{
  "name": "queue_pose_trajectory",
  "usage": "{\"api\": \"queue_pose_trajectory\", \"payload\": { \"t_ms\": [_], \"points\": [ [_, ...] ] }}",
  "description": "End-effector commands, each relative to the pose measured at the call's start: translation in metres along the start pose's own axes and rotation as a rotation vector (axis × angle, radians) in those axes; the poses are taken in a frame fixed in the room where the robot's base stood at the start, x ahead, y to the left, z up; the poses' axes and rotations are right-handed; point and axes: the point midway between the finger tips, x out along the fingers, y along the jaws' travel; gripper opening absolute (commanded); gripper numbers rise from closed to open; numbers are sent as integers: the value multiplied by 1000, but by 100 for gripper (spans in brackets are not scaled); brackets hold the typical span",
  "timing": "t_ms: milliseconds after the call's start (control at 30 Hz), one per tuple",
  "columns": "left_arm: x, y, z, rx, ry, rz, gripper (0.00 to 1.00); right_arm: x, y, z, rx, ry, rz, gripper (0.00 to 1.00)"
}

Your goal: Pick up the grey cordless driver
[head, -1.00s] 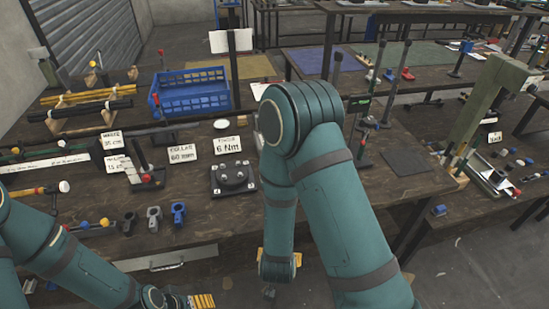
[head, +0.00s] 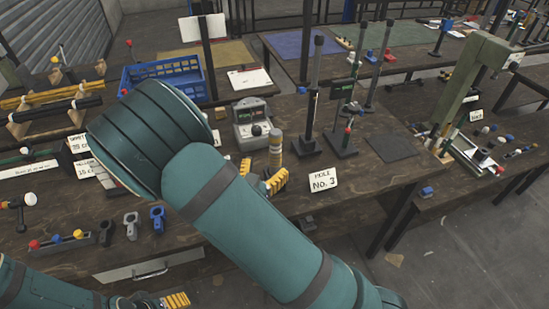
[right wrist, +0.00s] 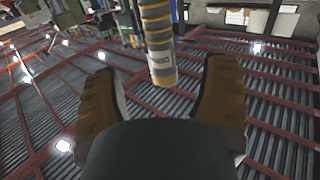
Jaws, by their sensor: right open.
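An upright banded grey-and-yellow cylinder (head: 275,147) stands on the near part of the bench; I cannot tell for sure whether it is the grey cordless driver. My right gripper (head: 261,174) is close beside it, with its yellow ridged fingers apart. In the right wrist view the labelled end of the cylinder (right wrist: 158,45) shows in line with the gap between the open fingers (right wrist: 162,72), with space on both sides. Its other end is out of that view. My left gripper (head: 175,300) is at the bottom edge, partly cut off; its opening is unclear.
A grey device with a dark knob (head: 252,124) stands just behind the cylinder. Dark posts on bases (head: 311,110) and a "Hole No. 3" card (head: 323,181) are to the right. A blue crate (head: 170,76) is behind. My right arm hides the middle bench.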

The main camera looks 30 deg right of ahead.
Motion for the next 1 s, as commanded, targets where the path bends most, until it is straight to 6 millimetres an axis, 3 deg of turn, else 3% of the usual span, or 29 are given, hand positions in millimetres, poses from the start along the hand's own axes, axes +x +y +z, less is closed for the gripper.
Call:
{"api": "queue_pose_trajectory", "payload": {
  "t_ms": [100, 367, 600, 967, 1000],
  "points": [
    [1, 0, 0, 0, 1, 0, 71, 16, 0, 0, 2, 0, 2, 73],
    [3, -1, 0, 0, 2, 0, 71, 35, 0, 1, 2, -1, 0, 73],
    [7, -3, -1, 0, 4, 0, 71, 68, 0, 2, 1, -1, 1, 73],
    [7, -3, -1, 0, 4, 0, 71, 76, -1, 1, 0, -2, -2, 74],
    [7, -3, -1, 0, 4, 0, 71, 76, -1, 1, 0, -2, -2, 60]
  ]
}}
